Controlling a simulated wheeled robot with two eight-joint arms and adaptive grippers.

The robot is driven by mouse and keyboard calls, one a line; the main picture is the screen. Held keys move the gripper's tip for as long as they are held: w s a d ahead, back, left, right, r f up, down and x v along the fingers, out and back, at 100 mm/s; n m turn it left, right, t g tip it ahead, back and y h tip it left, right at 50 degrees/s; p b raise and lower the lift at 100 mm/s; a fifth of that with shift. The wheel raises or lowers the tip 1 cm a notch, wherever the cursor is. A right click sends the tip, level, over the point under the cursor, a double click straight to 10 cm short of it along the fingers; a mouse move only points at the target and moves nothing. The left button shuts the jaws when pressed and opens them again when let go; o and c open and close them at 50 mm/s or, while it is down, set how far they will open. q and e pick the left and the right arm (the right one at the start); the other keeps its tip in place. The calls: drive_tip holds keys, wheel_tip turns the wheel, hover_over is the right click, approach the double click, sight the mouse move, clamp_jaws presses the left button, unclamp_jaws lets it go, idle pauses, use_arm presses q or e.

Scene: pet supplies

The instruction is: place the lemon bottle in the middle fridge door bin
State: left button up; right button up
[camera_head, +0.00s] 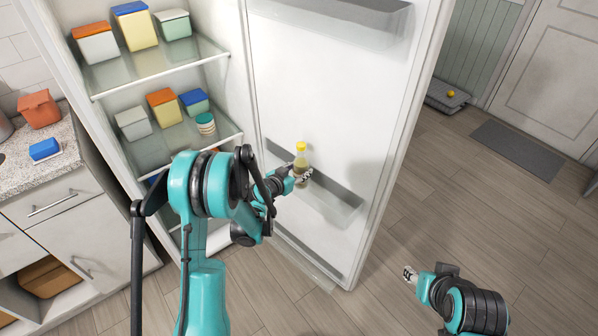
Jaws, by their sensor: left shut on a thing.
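The lemon bottle (301,159), clear with a yellow cap and pale liquid, is upright at the open fridge door. My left gripper (305,176) is shut on it around its lower part. The middle door bin (335,208) is a clear trough on the door's inner face, and the bottle is at its left part. I cannot tell whether the bottle's base touches the bin floor. My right gripper (409,274) is low at the right, away from the door and over the floor; its fingers are too small to read.
The fridge shelves (160,68) at the left hold several coloured containers. An upper door bin (340,22) and a low one are above and below the middle bin. A counter (70,160) stands at the far left.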

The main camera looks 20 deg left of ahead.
use_arm(q)
drive_tip(key=o, duration=1.3)
drive_tip(key=shift+f, duration=0.1)
